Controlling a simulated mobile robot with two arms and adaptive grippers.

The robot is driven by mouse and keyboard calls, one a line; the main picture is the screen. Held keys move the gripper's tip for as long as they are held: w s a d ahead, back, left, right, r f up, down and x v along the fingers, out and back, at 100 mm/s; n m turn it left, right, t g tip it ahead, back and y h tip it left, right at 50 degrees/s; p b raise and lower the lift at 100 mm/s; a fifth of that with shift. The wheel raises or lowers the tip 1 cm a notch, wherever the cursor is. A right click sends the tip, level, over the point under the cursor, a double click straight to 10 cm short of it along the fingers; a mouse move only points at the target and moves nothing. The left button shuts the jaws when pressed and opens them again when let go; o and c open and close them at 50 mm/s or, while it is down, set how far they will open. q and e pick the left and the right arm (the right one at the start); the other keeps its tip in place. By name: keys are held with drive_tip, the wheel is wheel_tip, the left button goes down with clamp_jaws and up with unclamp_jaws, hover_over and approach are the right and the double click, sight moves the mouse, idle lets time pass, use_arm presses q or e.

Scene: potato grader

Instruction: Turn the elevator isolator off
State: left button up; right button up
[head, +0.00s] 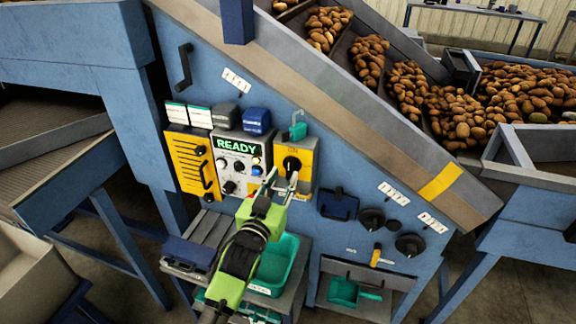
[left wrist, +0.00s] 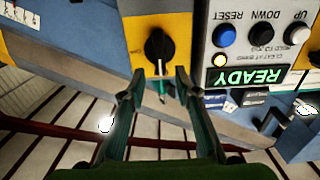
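The isolator is a black rotary knob (head: 291,164) on a yellow plate (head: 306,158), right of the control panel with the lit READY display (head: 237,146). I take it as the elevator isolator; its label is too small to read. In the left wrist view, which is upside down, the knob (left wrist: 158,46) shows on its yellow plate. My left gripper (head: 282,176) is open in front of the plate. Its fingertips (left wrist: 160,73) are spread near the knob with nothing gripped; whether they touch it I cannot tell. My right gripper is not in view.
A teal padlock-like item (head: 298,131) hangs above the knob. A yellow plate with black handles (head: 192,164) is left of the panel. Below are a teal bin (head: 288,250) and dark round knobs (head: 371,219). Potatoes (head: 456,111) lie on the conveyor above.

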sight(289, 167)
use_arm(q)
drive_tip(key=shift+x, duration=2.5)
clamp_jaws()
